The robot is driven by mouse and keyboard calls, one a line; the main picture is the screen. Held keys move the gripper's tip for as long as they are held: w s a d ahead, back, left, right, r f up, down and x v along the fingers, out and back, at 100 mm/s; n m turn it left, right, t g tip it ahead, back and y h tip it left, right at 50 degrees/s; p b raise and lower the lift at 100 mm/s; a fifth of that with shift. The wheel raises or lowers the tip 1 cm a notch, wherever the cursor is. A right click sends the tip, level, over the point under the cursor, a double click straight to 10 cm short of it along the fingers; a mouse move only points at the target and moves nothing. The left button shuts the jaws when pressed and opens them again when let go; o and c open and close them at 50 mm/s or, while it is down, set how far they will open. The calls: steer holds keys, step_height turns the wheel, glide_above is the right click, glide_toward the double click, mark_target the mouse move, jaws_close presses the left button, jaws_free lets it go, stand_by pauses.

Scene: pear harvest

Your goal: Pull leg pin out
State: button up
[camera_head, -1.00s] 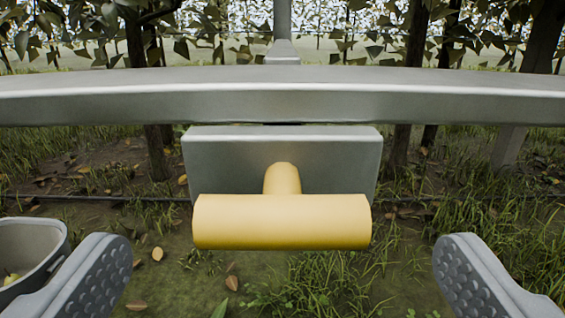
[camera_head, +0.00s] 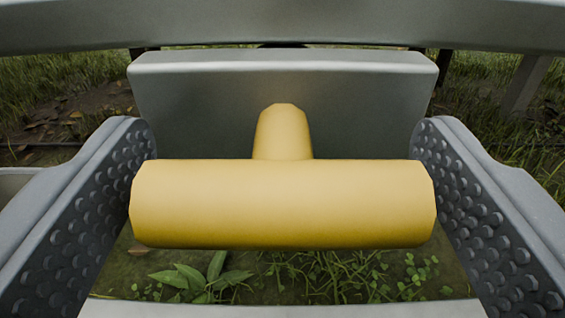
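The leg pin's yellow T-shaped handle (camera_head: 282,205) fills the middle of the view. Its crossbar lies level, and its short stem runs back to a grey plate (camera_head: 360,110). My gripper (camera_head: 283,140) straddles the crossbar, with one studded grey finger at each end. Both finger pads seem to touch the crossbar ends, and the fingertips reach past it towards the plate. The pin's shaft beyond the plate is hidden.
A thick grey beam (camera_head: 282,25) crosses the top of the view, just above the plate. Below the handle is ground with grass (camera_head: 330,275) and small plants. A grey post (camera_head: 525,85) stands at the upper right.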

steer(key=shift+c, duration=0.7)
steer(key=shift+s+p, duration=1.05)
steer(key=shift+s, duration=1.1)
steer(key=shift+f, duration=0.1)
steer(key=o, duration=1.3)
steer(key=shift+s, duration=0.1)
steer(key=shift+s, duration=0.1)
steer(key=s+p, duration=0.3)
steer(key=s, duration=1)
steer(key=shift+s, duration=0.3)
